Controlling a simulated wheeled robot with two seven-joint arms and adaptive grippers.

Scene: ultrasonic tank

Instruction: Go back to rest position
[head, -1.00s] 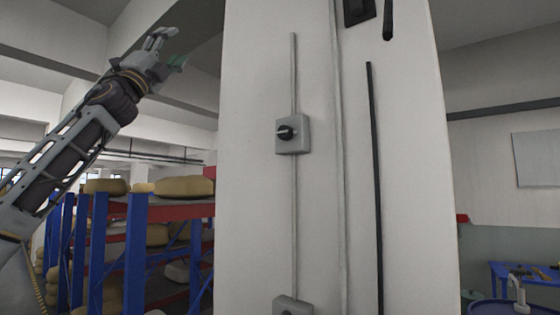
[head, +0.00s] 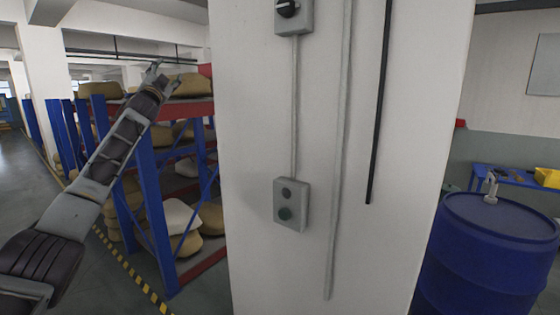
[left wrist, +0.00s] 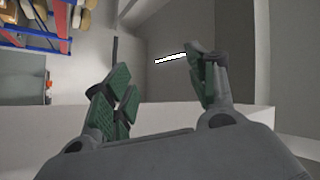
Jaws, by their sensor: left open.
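My left arm reaches in from the left in the head view. Its gripper (head: 155,75) is up in front of the sack shelves, left of the white pillar (head: 250,160). In the left wrist view the left gripper (left wrist: 165,90) has its green-padded fingers spread apart, with nothing between them. The pillar carries a grey switch box (head: 303,20) with a black knob at the top. The left gripper is apart from both boxes. My right gripper is not in view.
Blue and red shelves (head: 148,205) with sacks stand left of the pillar. A blue drum (head: 490,260) stands to the right, before a blue table (head: 515,178) with a yellow bin (head: 547,178). Open floor (head: 30,150) lies at the far left.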

